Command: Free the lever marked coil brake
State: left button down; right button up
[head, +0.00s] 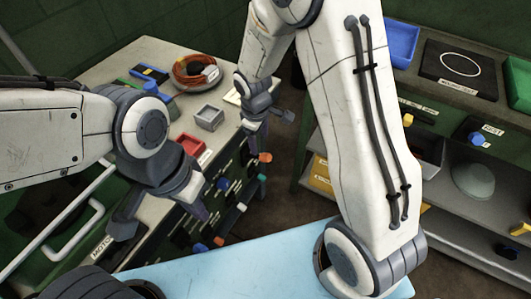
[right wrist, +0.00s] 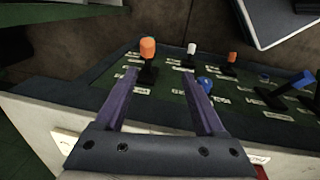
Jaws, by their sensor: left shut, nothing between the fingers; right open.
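A dark green panel (right wrist: 172,98) with several levers and small white labels fills the middle of the right wrist view. I cannot read the labels, so I cannot tell which lever is the coil brake. An orange-tipped lever (right wrist: 147,48) with a black lower part stands beyond my right gripper's fingertips. A white-tipped lever (right wrist: 191,48) and another orange-tipped lever (right wrist: 231,57) stand right of it. A blue knob (right wrist: 205,83) is by the right finger. My right gripper (right wrist: 162,75) is open and empty. My left gripper (head: 200,214) is shut and empty, near the panel in the head view.
The bench top carries a grey box (head: 209,118), a red tray (head: 190,144) and a coil of orange cable (head: 195,72). A shelf unit with a blue bin (head: 401,43) and a grey dome (head: 474,180) stands right. A light blue surface (head: 240,273) is in front.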

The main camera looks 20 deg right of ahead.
send_over(267, 155)
jog(key=f, duration=0.5)
jog(key=shift+s+a, duration=0.25)
jog(key=shift+s, duration=0.15)
jog(key=f, duration=0.3)
jog(key=f+b, duration=0.1)
jog(key=f, duration=0.2)
jog(key=w+f, duration=0.1)
jog(key=f, duration=0.2)
jog(key=shift+d+f+b, duration=0.35)
jog(key=shift+f, duration=0.05)
grip_shut()
